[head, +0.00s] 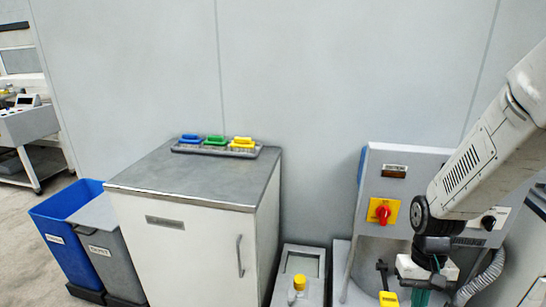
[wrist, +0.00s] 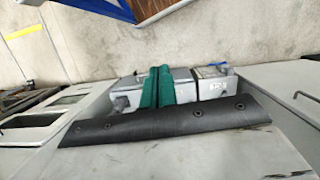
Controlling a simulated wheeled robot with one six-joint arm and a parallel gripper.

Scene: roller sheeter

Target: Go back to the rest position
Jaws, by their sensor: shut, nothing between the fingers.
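My gripper (head: 424,297) is at the lower right of the head view, in front of the grey machine (head: 372,165). Its green fingertips are partly cut off by the lower picture edge. In the wrist view the two green fingers (wrist: 155,88) lie side by side, shut with nothing between them. A black strip with rivets (wrist: 165,121) lies across the grey machine surface close to the fingers; I cannot tell whether they touch it. My arm reaches down from the upper right of the head view.
The machine has a red and yellow rotary switch (head: 382,212). A grey box with a yellow button (head: 299,283) stands beside it. A cabinet (head: 180,230) bears a tray (head: 185,149) of blue, green and yellow handled pieces. Blue (head: 62,240) and grey (head: 112,260) bins stand left.

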